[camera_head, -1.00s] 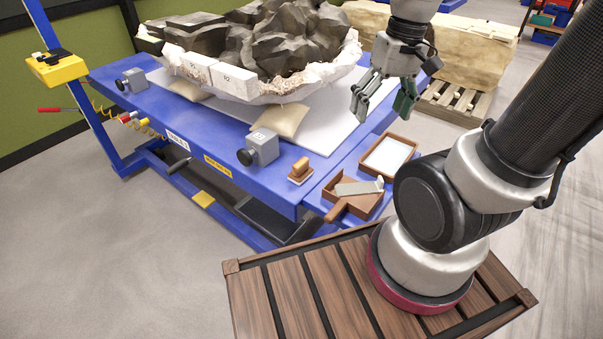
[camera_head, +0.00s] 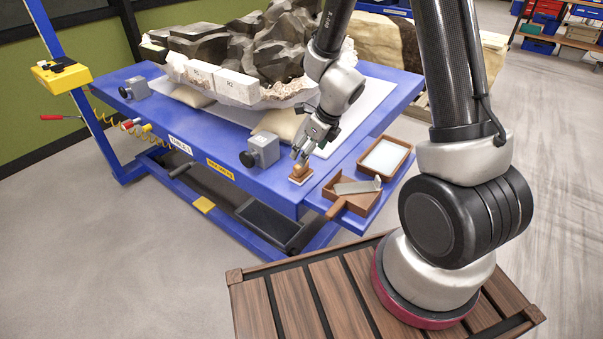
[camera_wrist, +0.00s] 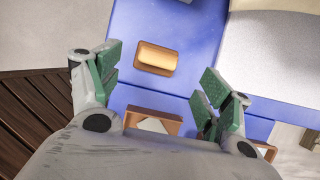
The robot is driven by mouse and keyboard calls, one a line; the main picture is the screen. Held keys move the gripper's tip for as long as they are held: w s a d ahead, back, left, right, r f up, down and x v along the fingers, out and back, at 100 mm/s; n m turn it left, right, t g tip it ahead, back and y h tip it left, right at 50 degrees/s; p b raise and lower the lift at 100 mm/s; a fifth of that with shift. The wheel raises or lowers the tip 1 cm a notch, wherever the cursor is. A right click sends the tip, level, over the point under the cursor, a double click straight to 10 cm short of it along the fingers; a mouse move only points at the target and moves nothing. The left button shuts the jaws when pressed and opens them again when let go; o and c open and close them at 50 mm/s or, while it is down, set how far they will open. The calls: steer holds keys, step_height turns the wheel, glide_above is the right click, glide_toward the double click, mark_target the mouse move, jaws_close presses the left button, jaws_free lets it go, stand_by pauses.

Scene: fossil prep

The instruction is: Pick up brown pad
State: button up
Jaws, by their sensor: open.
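The brown pad (camera_head: 300,170) is a small block on a thin base at the front right part of the blue table (camera_head: 225,148). In the wrist view the pad (camera_wrist: 157,58) shows as a tan top over a brown base, lying between the lines of my two fingers and ahead of them. My gripper (camera_head: 305,148) is open and empty, just above the pad in the head view. In the wrist view its green-padded fingers (camera_wrist: 160,85) are spread wide. I see no contact with the pad.
A wooden tray (camera_head: 366,202) holding a flat grey tool lies right of the pad, with a second tray (camera_head: 405,146) behind it. A grey clamp block (camera_head: 262,150) stands left of the pad. Beige sandbags (camera_head: 277,124) support the large dark fossil (camera_head: 205,48) behind.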

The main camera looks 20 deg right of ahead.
mark_target(301, 170)
steer(key=x, duration=0.7)
steer(key=shift+f, duration=0.25)
steer(key=c, duration=1.1)
